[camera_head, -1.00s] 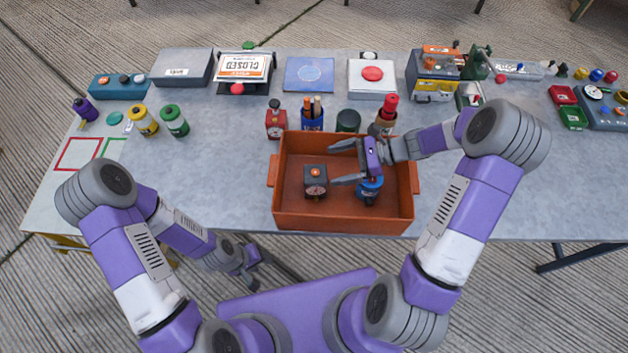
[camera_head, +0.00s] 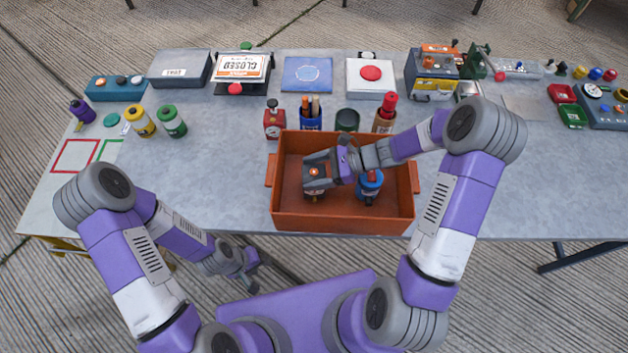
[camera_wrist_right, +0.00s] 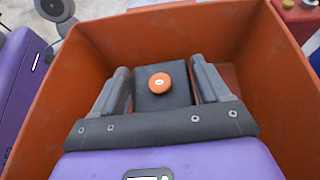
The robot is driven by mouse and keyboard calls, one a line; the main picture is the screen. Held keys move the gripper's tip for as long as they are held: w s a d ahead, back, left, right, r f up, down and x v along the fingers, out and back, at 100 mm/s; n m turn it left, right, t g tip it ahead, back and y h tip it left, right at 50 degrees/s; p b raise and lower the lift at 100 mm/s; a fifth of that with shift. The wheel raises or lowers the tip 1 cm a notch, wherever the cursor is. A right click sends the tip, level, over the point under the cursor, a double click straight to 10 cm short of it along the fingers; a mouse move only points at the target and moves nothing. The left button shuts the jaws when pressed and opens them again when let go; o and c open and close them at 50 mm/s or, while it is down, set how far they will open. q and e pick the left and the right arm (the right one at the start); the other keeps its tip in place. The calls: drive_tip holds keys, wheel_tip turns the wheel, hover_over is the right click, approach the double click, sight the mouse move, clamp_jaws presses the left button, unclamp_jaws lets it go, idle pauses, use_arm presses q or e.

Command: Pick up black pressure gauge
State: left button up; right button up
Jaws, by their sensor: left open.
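The black pressure gauge (camera_head: 316,195) stands in the left half of the orange crate, an orange button on its top. My right gripper (camera_head: 306,172) is down in the crate with its fingers straddling the gauge. In the right wrist view the gauge (camera_wrist_right: 164,101) sits between the two fingers (camera_wrist_right: 163,85), which look spread a little wider than it; contact is unclear. The gauge's dial is mostly hidden. My left gripper (camera_head: 251,277) is open and empty, below the table's front edge.
The orange crate (camera_head: 340,220) has walls close around my right gripper. A blue gauge-like item (camera_head: 369,187) with a red top stands right of it in the crate. Behind the crate are a red item (camera_head: 274,124) and a blue pen cup (camera_head: 311,120).

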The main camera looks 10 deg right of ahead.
drive_tip(key=c, duration=1.3)
